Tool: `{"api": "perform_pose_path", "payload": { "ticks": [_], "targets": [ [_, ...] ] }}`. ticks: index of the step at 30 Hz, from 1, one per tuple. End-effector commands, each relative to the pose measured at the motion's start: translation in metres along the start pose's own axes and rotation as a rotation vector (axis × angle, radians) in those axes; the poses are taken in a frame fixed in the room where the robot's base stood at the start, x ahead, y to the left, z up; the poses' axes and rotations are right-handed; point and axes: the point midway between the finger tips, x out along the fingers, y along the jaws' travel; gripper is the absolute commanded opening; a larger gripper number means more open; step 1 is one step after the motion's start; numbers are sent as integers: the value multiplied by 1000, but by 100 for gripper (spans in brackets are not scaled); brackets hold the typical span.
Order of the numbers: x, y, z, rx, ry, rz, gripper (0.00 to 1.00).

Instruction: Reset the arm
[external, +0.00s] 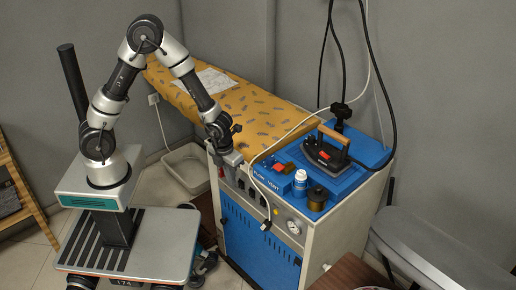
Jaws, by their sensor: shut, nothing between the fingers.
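My gripper (233,162) hangs at the end of my bent grey and black arm, in the middle of the external view. It points down near the front left corner of the ironing station (262,236), in front of the yellow board (240,110). It is shut and holds nothing. The fingertips are small in this view. I cannot tell whether they touch the cabinet edge. My arm rises from its base on the left, arches over and comes down to the right.
On the blue top stand an iron (326,152) with a wooden handle, a white bottle (300,183) and a brown spool (317,198). A white cable (262,196) hangs over the front. Paper (208,82) lies on the board. A grey padded surface (430,248) is at right.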

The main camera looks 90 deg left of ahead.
Motion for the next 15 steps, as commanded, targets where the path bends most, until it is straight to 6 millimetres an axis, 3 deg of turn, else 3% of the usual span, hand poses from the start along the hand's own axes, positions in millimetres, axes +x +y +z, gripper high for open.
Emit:
{"api": "perform_pose_path", "payload": {
  "ticks": [4,8,15],
  "targets": [
    [-88,1,12,-318,-94,-9,0],
    [-176,6,6,-729,-157,-70,0],
    [-312,22,-40,-1490,-88,-274,0]
  ]
}}
